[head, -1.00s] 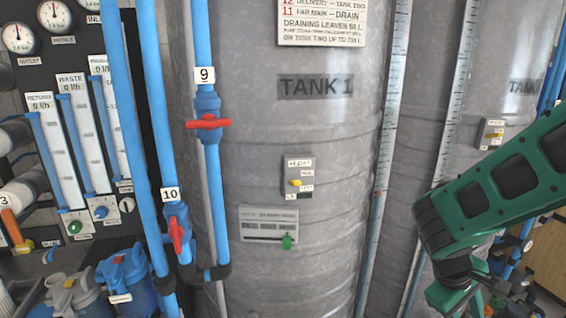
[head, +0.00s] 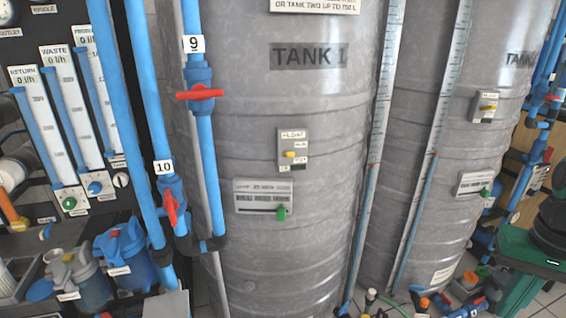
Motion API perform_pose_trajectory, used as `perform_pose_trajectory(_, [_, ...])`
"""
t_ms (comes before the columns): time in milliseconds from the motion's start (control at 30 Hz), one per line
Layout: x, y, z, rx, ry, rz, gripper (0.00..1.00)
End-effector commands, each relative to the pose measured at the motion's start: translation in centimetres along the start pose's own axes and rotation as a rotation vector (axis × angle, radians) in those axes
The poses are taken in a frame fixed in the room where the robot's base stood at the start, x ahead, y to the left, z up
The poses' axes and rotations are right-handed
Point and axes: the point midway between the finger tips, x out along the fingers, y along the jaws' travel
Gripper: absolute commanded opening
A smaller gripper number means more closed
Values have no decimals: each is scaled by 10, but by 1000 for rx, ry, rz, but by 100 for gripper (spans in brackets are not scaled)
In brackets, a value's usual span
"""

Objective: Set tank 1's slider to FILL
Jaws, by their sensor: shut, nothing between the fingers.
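Tank 1 (head: 270,105) is a large grey cylinder in the middle of the head view, with its name on the wall. Low on its front is a pale slider panel (head: 250,188) with a dark horizontal slot. Its green knob (head: 282,212) sits at the slot's right end. The panel's print is too small to read. Just above is a grey float box (head: 293,135) with a yellow knob (head: 290,154). My gripper is not in view; only green parts of my arm show at the lower right, clear of the panel.
Blue pipes with red-handled valves 9 (head: 200,94) and 10 (head: 170,207) stand left of the panel. A second grey tank (head: 430,130) stands to the right with a similar float box (head: 485,106) and slider panel (head: 472,182). Nothing visible blocks the front of tank 1's panel.

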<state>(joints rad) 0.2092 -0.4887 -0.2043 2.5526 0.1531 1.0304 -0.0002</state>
Motion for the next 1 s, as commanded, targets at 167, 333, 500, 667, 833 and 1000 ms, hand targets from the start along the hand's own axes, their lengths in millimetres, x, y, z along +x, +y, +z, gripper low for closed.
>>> perform_pose_trajectory(167, [-4, -71, -69, -162, 112, -61, 0])
perform_pose_trajectory(333, [-8, -190, -123, -344, 224, -216, 0])
perform_pose_trajectory(500, [-14, -304, -138, -471, 278, -403, 0])
perform_pose_trajectory(667, [-20, -367, -134, -528, 290, -526, 0])
perform_pose_trajectory(833, [-20, -388, -131, -544, 291, -567, 0])
perform_pose_trajectory(1000, [-4, -399, -132, -545, 288, -566, 0])
